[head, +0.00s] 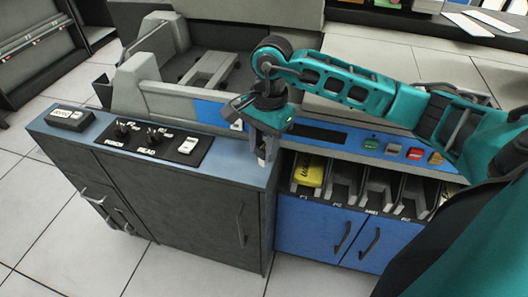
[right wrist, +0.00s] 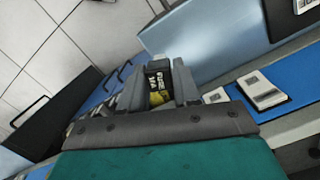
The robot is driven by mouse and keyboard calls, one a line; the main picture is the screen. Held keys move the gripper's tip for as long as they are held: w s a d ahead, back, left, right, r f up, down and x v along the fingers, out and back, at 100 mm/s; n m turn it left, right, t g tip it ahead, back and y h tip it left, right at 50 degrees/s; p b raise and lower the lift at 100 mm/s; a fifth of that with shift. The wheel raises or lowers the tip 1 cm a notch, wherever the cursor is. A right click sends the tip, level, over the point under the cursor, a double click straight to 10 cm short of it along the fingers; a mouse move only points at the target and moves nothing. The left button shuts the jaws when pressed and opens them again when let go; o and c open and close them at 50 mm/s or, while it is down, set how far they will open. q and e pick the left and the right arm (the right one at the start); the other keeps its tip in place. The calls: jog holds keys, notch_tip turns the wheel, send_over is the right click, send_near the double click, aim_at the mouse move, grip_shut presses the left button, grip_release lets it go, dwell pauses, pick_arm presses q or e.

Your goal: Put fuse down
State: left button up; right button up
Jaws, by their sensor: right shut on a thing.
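My right gripper (head: 265,146) points down over the right edge of the grey-blue cabinet top, beside the slotted bins. In the right wrist view its two fingers are closed on the fuse (right wrist: 157,84), a small dark block with white lettering and a yellow part. In the head view the fuse is mostly hidden by the gripper, and I cannot tell whether it touches the cabinet top (head: 225,160). My left gripper is not in view.
A black box with a white label (head: 70,117) lies at the cabinet top's left end. A black panel with knobs and a white switch (head: 155,139) is left of the gripper. A yellow item (head: 308,171) sits in the leftmost bin. Coloured buttons (head: 393,149) line the blue strip behind.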

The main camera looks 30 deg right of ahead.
notch_tip(320, 180, down, 2)
jog(key=shift+f, duration=0.25)
jog(key=shift+f+b, duration=0.2)
jog(key=shift+b, duration=0.1)
jog(key=o, duration=1)
jog(key=shift+o, duration=0.2)
jog(key=shift+r, duration=0.2)
